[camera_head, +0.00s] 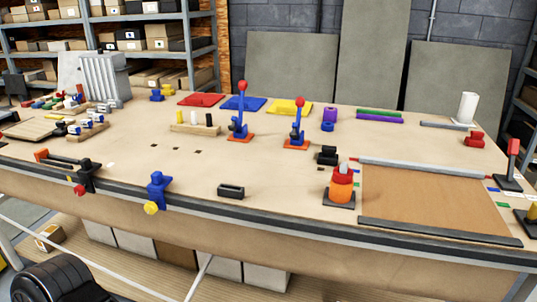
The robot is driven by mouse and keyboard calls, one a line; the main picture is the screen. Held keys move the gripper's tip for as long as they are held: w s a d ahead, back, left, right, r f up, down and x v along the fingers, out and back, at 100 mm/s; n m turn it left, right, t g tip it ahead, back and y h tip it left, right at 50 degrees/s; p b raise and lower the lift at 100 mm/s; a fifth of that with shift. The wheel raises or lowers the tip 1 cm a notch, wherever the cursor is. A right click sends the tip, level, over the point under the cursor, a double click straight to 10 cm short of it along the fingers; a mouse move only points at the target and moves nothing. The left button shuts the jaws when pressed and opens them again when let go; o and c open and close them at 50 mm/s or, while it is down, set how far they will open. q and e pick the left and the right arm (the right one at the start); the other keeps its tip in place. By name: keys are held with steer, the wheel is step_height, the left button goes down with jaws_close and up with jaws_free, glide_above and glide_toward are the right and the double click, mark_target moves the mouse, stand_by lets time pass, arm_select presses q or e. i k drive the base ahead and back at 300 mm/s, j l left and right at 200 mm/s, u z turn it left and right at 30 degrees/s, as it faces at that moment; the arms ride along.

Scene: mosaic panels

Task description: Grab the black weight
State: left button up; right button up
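A small black block (231,191) lies near the front edge of the wooden table, left of the orange cylinder. A second black item (327,156), which looks like stacked dark blocks, sits farther back behind the orange cylinder. Either could be the black weight; I cannot tell which from this view. Neither of my grippers shows. A dark rounded shape (60,283) is at the bottom left, and I cannot tell what it is.
An orange and red cylinder (341,187) stands on a dark base. Two blue and red toggle clamps (238,118) (297,127) stand behind. A blue clamp (157,190) sits on the front edge. A brown panel area (430,205) fills the right. Table around the front block is clear.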

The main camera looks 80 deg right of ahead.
mark_target(328, 157)
steer(key=z, duration=3.9)
